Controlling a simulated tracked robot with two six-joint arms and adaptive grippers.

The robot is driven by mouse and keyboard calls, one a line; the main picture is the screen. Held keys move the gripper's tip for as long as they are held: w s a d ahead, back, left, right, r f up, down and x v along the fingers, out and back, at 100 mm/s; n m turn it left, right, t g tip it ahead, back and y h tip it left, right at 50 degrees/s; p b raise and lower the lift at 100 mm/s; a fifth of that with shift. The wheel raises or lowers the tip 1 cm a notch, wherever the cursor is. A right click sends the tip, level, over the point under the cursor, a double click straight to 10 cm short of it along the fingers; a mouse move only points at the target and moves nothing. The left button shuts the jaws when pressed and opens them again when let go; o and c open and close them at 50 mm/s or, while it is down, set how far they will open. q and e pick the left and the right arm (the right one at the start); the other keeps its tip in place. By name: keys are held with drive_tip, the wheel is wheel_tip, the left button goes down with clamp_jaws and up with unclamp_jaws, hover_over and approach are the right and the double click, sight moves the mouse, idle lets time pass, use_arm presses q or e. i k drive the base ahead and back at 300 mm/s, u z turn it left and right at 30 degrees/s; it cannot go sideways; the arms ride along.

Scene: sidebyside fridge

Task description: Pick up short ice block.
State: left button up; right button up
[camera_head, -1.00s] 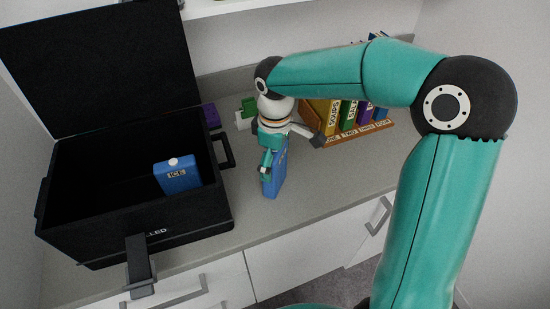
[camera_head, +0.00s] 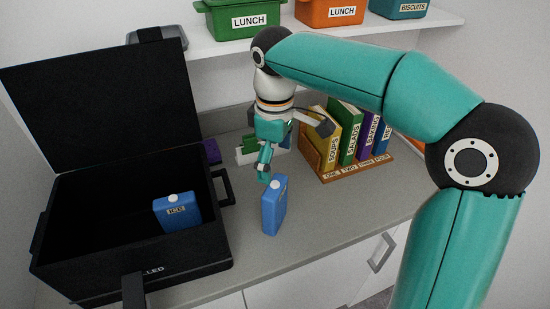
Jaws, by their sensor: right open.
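A blue ice block (camera_head: 274,207) with a white cap stands upright on the grey counter, right of the black cooler. Another blue block labelled ICE (camera_head: 177,213), also white-capped, stands inside the open black cooler (camera_head: 190,255). My right gripper (camera_head: 265,175) is open and empty, just above and behind the block on the counter, its fingers pointing down. A small gap seems to lie between the fingers and the block. Which block is the shorter one I cannot tell for sure. My left gripper is not in view.
A wooden rack of labelled books (camera_head: 345,150) stands behind my right gripper. Green and white items (camera_head: 247,150) and a purple item (camera_head: 211,151) sit at the back. Bins, including a green LUNCH bin (camera_head: 240,20), stand on the shelf above. The counter front right is clear.

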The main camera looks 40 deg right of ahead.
sight(174, 213)
drive_tip(key=k, duration=1)
